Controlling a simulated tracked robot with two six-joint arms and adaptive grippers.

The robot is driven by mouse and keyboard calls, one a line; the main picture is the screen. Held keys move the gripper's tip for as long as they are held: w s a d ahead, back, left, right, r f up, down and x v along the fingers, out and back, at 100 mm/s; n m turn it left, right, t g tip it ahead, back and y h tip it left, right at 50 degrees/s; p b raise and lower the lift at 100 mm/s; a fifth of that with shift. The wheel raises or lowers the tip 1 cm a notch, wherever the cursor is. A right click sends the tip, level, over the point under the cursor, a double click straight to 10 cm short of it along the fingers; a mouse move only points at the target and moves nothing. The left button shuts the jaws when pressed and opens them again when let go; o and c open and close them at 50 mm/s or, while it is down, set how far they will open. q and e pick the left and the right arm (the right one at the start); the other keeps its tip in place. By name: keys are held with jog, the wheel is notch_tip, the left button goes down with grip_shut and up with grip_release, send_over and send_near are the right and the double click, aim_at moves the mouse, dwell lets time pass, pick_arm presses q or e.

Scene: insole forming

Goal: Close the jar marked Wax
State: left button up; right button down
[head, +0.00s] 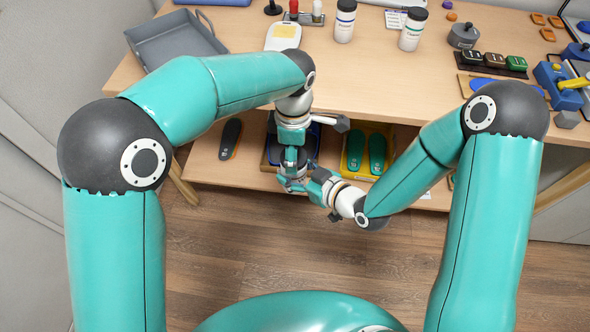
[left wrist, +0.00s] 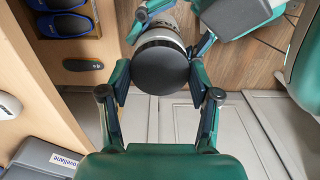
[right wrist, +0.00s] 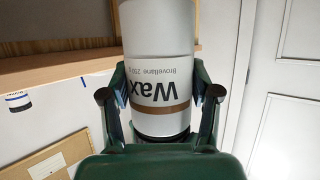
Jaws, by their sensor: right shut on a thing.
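The white jar marked Wax (right wrist: 158,55) is between the fingers of my right gripper (right wrist: 160,105), which is shut on it. Its label is upside down in the right wrist view. A round black lid (left wrist: 161,66) covers its mouth end in the left wrist view. My left gripper (left wrist: 160,78) has one finger on each side of the lid, open around it with very little clearance. I cannot tell whether the lid is fully seated. In the head view my left gripper (head: 291,180) and right gripper (head: 303,185) meet in front of the shelf, mostly hiding the jar.
The table (head: 350,75) has a grey tray (head: 160,52), a white scale (head: 283,36) and two white jars with dark lids (head: 345,22) (head: 412,30). Below, a shelf (head: 205,170) holds a dark insole (head: 230,138) and a yellow tray (head: 346,170) with green insoles. The floor in front is clear.

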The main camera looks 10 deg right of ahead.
pick_arm(q)
jog(key=c, duration=0.4)
jog(key=shift+o, duration=0.2)
jog(key=m, duration=1.3)
jog(key=shift+w+m, duration=0.1)
jog(key=shift+m, duration=0.2)
jog(key=m, duration=1.9)
jog(key=shift+m, duration=0.3)
jog(key=m, duration=0.4)
jog(key=shift+w+f, duration=0.1)
jog(key=o, duration=1.4)
jog(key=shift+c, duration=0.2)
